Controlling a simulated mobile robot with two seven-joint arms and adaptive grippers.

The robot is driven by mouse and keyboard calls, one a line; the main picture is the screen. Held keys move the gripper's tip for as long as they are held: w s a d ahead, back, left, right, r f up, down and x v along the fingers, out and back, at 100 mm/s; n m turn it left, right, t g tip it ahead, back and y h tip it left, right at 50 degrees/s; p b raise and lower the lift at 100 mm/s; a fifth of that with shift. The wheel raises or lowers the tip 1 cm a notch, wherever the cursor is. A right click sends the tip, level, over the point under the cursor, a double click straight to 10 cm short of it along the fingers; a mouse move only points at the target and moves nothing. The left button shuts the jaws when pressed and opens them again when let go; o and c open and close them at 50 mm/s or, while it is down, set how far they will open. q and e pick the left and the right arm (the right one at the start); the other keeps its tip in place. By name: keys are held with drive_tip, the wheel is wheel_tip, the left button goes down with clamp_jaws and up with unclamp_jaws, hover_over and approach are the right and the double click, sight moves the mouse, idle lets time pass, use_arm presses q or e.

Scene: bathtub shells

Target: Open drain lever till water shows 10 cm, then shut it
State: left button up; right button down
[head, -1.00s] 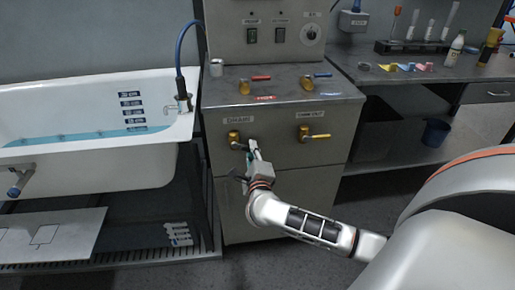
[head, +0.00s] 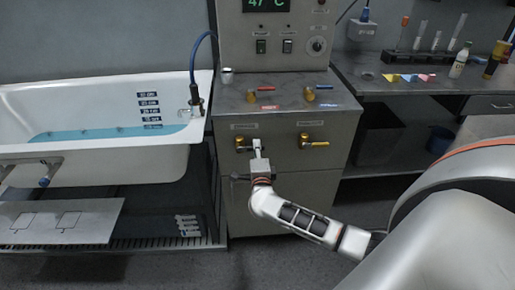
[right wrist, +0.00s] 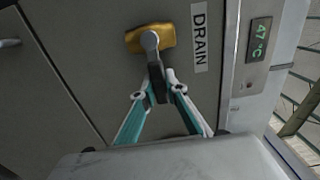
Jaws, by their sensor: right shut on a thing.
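The drain lever has a brass valve body (head: 240,143) on the left of the cabinet front, under a label. In the right wrist view the brass body (right wrist: 151,38) sits beside the DRAIN label (right wrist: 199,37), and its dark handle (right wrist: 157,82) runs down between my fingers. My right gripper (head: 257,146) is shut on this handle; its fingers also show in the right wrist view (right wrist: 160,88). The white tub (head: 180,152) holds shallow blue water (head: 100,134). The water edge lies near the lowest depth marks (head: 151,126), whose figures are too small to read surely. My left gripper is out of view.
A second brass valve with a yellow handle (head: 312,142) is right of the drain lever. Red (head: 262,92) and blue-handled (head: 318,90) valves stand on the cabinet top. A blue hose (head: 194,55) arches at the tub's right end. A display (head: 268,4) reads 47 °C.

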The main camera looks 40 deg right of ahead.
drive_tip(key=c, duration=2)
unclamp_jaws()
drive_tip(key=shift+a, duration=0.1)
drive_tip(key=v, duration=1.2)
drive_tip(key=shift+s, duration=0.1)
